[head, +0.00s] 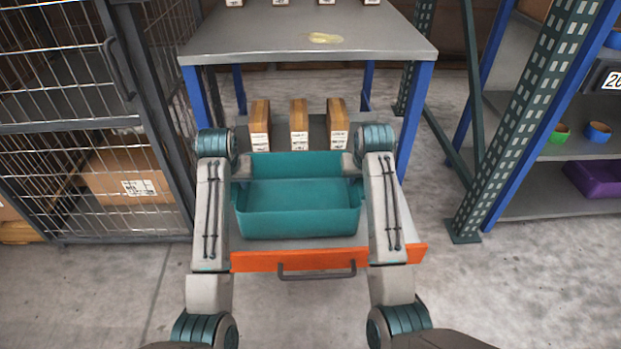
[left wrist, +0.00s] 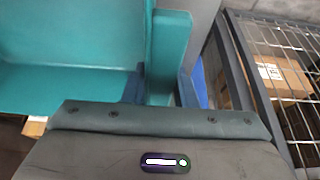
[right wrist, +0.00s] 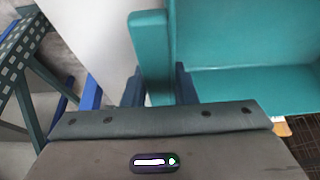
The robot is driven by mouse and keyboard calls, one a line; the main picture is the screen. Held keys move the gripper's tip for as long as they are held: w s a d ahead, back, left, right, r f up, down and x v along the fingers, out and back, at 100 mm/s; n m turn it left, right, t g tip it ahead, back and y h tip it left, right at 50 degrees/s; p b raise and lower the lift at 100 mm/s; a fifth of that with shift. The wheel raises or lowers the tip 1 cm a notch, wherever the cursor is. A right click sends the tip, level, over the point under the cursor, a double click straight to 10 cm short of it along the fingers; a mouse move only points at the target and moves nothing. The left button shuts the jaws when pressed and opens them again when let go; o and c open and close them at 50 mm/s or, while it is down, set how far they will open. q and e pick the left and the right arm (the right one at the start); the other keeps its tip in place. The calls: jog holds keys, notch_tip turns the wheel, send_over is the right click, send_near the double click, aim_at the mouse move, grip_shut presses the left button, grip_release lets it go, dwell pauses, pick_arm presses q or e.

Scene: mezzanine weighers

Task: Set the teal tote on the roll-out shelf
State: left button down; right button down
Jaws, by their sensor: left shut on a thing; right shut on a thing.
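The teal tote (head: 298,207) is upright, open and empty between my two arms, in front of me. It is over the pulled-out roll-out shelf (head: 320,260), which has an orange front and a dark handle. I cannot tell whether the tote's base touches the shelf. My left gripper (head: 241,168) is shut on the tote's left wall; the left wrist view shows its dark fingers (left wrist: 161,88) on either side of it. My right gripper (head: 352,165) is shut on the right wall, with its fingers (right wrist: 159,86) likewise around it.
Several brown boxes (head: 299,125) stand behind the tote, beneath the grey table top (head: 305,50). A wire cage (head: 70,120) stands close on the left. A green rack post (head: 520,125) and shelving holding a purple bin (head: 592,182) are on the right.

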pick_arm(q)
jog(key=c, duration=1.2)
grip_release()
jog(key=shift+f, duration=0.1)
pick_arm(e)
jog(key=c, duration=1.2)
grip_release()
jog(key=shift+f, duration=0.1)
pick_arm(q)
jog(key=shift+o, duration=0.2)
pick_arm(e)
jog(key=shift+o, duration=0.2)
pick_arm(q)
jog(key=v, duration=0.7)
jog(key=shift+s, duration=0.1)
jog(key=shift+r, duration=0.25)
pick_arm(e)
jog(key=v, duration=0.7)
jog(key=shift+s+r, duration=0.2)
jog(key=shift+r, duration=0.05)
